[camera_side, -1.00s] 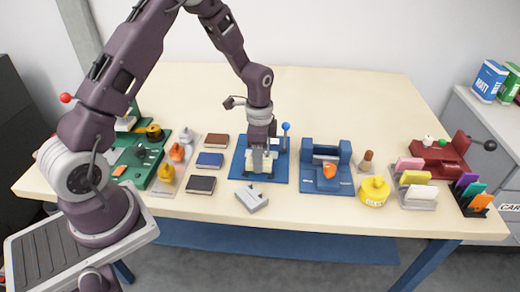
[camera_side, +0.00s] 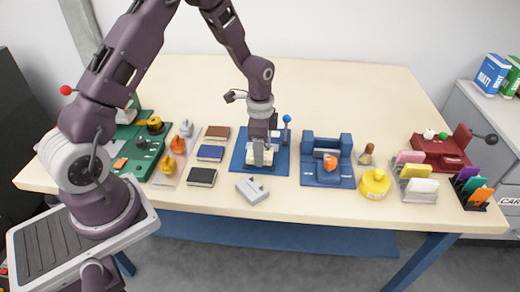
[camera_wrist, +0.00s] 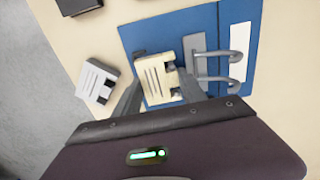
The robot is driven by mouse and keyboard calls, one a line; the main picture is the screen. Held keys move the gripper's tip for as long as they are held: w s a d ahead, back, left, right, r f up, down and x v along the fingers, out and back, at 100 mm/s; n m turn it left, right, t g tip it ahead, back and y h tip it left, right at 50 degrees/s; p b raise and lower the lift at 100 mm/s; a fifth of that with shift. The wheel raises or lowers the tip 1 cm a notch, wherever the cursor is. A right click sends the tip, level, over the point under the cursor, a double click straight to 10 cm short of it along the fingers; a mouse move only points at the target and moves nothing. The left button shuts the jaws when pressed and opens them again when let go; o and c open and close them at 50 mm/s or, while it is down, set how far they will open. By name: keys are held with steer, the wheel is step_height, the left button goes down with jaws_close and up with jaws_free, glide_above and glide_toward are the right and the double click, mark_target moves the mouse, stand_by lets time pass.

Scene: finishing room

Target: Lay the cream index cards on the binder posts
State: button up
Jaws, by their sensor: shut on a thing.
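The cream index cards (camera_wrist: 155,78) show as a cream block with dark lines and a dark notch in the wrist view. They are between the fingers of my gripper (camera_wrist: 160,92), which is shut on them over the blue binder base (camera_wrist: 145,35). In the side view, my gripper (camera_side: 262,155) points down at this base (camera_side: 239,160), and the cards (camera_side: 251,158) show low around its fingertips. Two grey bent posts (camera_wrist: 235,83) rise from the base right of the cards, apart from them. I cannot tell whether the cards touch the base.
A pale grey notched block (camera_side: 252,190) lies in front of the base. A blue-knobbed lever (camera_side: 286,120) stands at the base's right. A blue fixture (camera_side: 310,172) is farther right, and several dark books, such as the black one (camera_side: 202,177), lie left. The table behind is clear.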

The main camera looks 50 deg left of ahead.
steer(key=shift+f, duration=0.65)
steer(key=o, duration=1)
steer(key=shift+r, duration=5.55)
steer(key=shift+r, duration=0.1)
steer(key=s+d+r+n+t, duration=0.2)
steer(key=s+r, duration=0.4)
steer(key=r, duration=0.1)
steer(key=s+d+r+n+t, duration=0.1)
steer(key=s+d+r+n, duration=0.15)
steer(key=s+r, duration=0.45)
steer(key=s+d+r+n+t, duration=0.1)
steer(key=s, duration=0.3)
steer(key=s+d+n, duration=0.1)
steer(key=s+n, duration=0.1)
steer(key=s, duration=0.1)
steer(key=s+d+r+n+t, duration=0.1)
steer(key=s, duration=0.3)
steer(key=shift+s+r+n+t, duration=0.25)
steer(key=shift+s+r+t, duration=0.05)
